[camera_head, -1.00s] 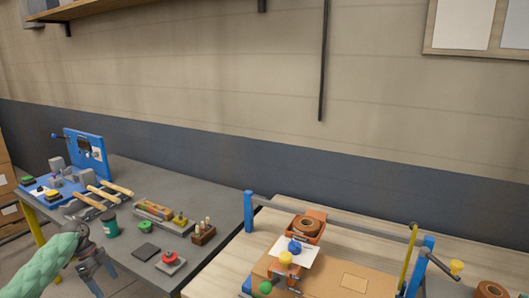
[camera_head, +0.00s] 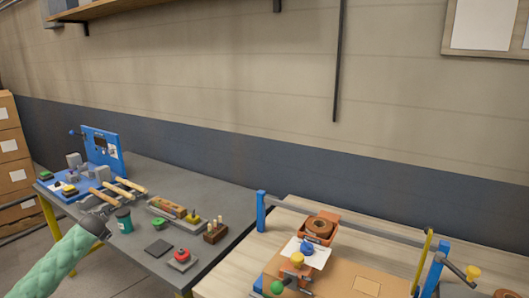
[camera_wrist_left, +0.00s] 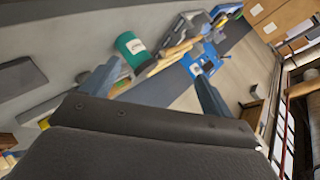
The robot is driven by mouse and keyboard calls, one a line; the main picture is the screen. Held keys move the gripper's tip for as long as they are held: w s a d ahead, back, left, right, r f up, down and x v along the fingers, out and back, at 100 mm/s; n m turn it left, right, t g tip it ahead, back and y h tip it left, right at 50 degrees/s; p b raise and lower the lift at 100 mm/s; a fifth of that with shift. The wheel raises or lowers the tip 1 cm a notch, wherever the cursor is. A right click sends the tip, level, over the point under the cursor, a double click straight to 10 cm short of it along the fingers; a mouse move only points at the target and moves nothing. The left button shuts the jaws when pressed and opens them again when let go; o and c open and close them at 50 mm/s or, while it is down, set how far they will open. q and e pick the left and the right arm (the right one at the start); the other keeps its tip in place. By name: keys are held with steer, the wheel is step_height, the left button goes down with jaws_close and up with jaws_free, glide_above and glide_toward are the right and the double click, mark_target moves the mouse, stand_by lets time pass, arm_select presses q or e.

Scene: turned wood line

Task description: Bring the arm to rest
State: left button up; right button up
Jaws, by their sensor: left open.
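My left arm, in a green padded sleeve, comes in from the lower left in the head view. Its grey wrist end (camera_head: 96,218) appears left of the green cup (camera_head: 123,220), and the fingers are hard to make out there. In the left wrist view my left gripper (camera_wrist_left: 153,66) is open, its two blue-grey fingers spread wide with nothing between them. The green cup (camera_wrist_left: 131,46) shows beyond the fingers, nearer the left one; I cannot tell the exact gap. My right gripper is not in view.
The grey bench (camera_head: 138,242) holds a blue fixture (camera_head: 103,150), wooden-handled tools (camera_head: 125,187), a red button (camera_head: 182,255) and a dark pad (camera_head: 158,248). A pale wooden table (camera_head: 232,272) with an orange tray (camera_head: 320,228) stands right. Boxes (camera_head: 14,150) are stacked far left.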

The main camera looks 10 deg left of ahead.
arm_select(q)
steer(key=s+d+f+g+h, duration=0.1)
steer(key=s+d+f, duration=0.65)
steer(key=f, duration=0.65)
steer(key=s+d+f+g+h, duration=0.15)
steer(key=s+d+f, duration=0.25)
steer(key=d+f, duration=0.85)
steer(key=s+d+f+h, duration=0.1)
steer(key=s+d+f, duration=0.55)
steer(key=f, duration=0.95)
steer(key=s+d+f+g+h, duration=0.1)
steer(key=s+d+f, duration=0.6)
steer(key=s+d, duration=0.4)
steer(key=s+d+f+g+h, duration=0.2)
steer(key=s+d+f, duration=0.5)
steer(key=s+d, duration=0.3)
steer(key=s+d+f+n+g+h, duration=0.1)
steer(key=s+d+f+h, duration=0.1)
steer(key=s+d+f, duration=0.5)
steer(key=s+d, duration=0.4)
steer(key=d, duration=0.5)
steer(key=shift+s+d, duration=0.15)
steer(key=shift+s, duration=0.2)
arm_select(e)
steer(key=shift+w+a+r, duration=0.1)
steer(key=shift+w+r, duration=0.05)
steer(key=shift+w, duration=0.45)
